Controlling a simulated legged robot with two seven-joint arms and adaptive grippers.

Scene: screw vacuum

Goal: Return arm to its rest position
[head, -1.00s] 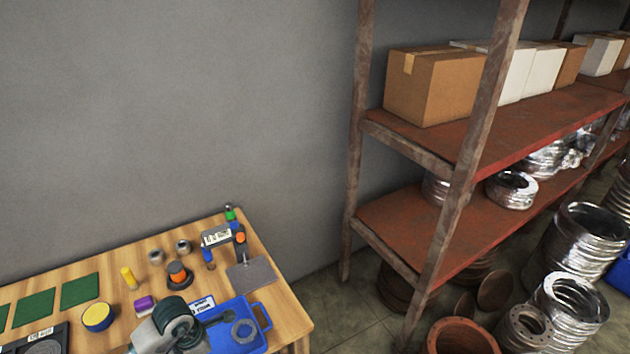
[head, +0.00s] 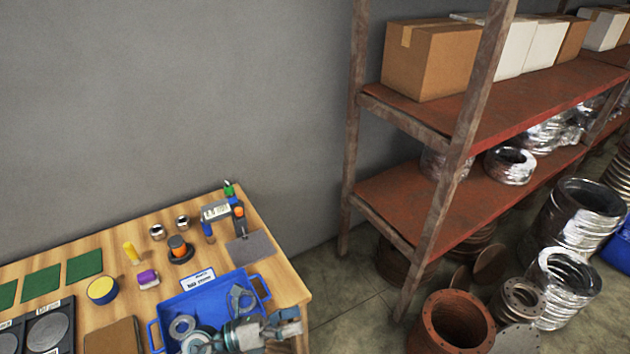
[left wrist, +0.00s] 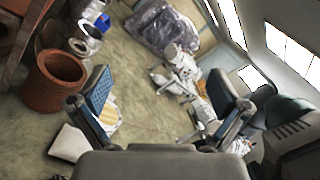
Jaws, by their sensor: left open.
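My left gripper (head: 285,327) is at the bottom of the head view, over the front right corner of the blue tray (head: 205,303). Its arm hides part of the tray. In the left wrist view the two fingers of my left gripper (left wrist: 160,108) stand wide apart with nothing between them. Beyond them I see only floor and things farther off. My right gripper is not in view.
The wooden table (head: 215,258) carries the tray with a grey ring (head: 182,326), a purple block (head: 148,279), a yellow-topped tin (head: 102,290) and green pads (head: 84,265). A rusty shelf (head: 395,195) and a brown flanged pipe (head: 458,318) stand to the right.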

